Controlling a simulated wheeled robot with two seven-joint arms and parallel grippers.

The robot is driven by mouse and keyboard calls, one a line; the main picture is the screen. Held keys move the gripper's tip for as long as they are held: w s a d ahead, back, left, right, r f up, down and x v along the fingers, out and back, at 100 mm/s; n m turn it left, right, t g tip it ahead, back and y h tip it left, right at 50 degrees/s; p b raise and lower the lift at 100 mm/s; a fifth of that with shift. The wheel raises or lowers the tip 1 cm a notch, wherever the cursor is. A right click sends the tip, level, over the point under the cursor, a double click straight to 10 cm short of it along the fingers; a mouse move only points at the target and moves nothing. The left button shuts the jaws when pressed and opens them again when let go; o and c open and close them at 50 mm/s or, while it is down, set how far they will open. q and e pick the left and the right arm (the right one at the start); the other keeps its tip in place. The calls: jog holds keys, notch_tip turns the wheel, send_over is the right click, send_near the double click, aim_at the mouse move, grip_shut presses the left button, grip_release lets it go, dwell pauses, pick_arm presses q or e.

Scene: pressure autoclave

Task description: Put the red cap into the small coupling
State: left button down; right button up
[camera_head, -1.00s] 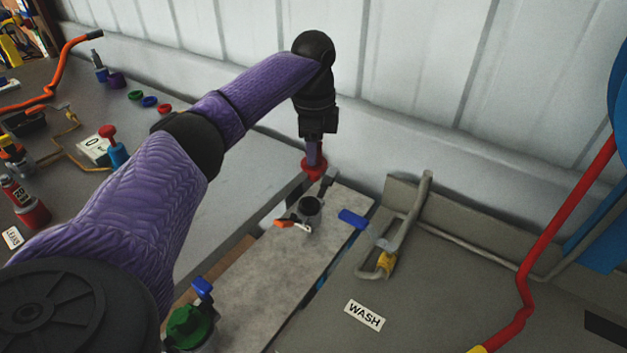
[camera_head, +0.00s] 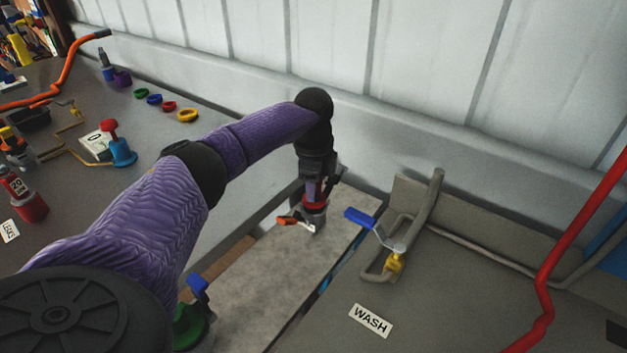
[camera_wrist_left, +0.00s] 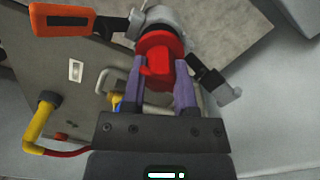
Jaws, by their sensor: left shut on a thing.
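My left gripper (camera_head: 314,190) is shut on the red cap (camera_head: 317,204), pointing down. The cap is right at the top of the small grey coupling (camera_head: 311,217), which stands on the light bench strip and has an orange-handled lever. In the left wrist view the red cap (camera_wrist_left: 158,62) sits between the purple fingers (camera_wrist_left: 159,85), against the mouth of the grey coupling (camera_wrist_left: 168,16). I cannot tell how deep the cap sits. The coupling's orange lever (camera_wrist_left: 62,20) and a dark clamp arm (camera_wrist_left: 212,80) stick out on either side. My right gripper is not in view.
A blue-handled valve (camera_head: 362,217) with a bent grey pipe (camera_head: 428,205) stands just right of the coupling. A green cap (camera_head: 188,328) is at the front. Coloured rings (camera_head: 188,115) lie on the left table. The WASH plate (camera_head: 370,320) lies on clear grey surface.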

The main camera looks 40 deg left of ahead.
pick_arm(q)
jog(key=shift+c, duration=2.4)
grip_release()
jog(key=shift+f, duration=0.1)
jog(key=shift+o, duration=0.4)
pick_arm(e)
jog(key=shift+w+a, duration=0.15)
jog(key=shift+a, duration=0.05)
pick_arm(q)
notch_tip(320, 180, up, 13)
jog(key=p, duration=0.4)
jog(key=shift+f, duration=0.15)
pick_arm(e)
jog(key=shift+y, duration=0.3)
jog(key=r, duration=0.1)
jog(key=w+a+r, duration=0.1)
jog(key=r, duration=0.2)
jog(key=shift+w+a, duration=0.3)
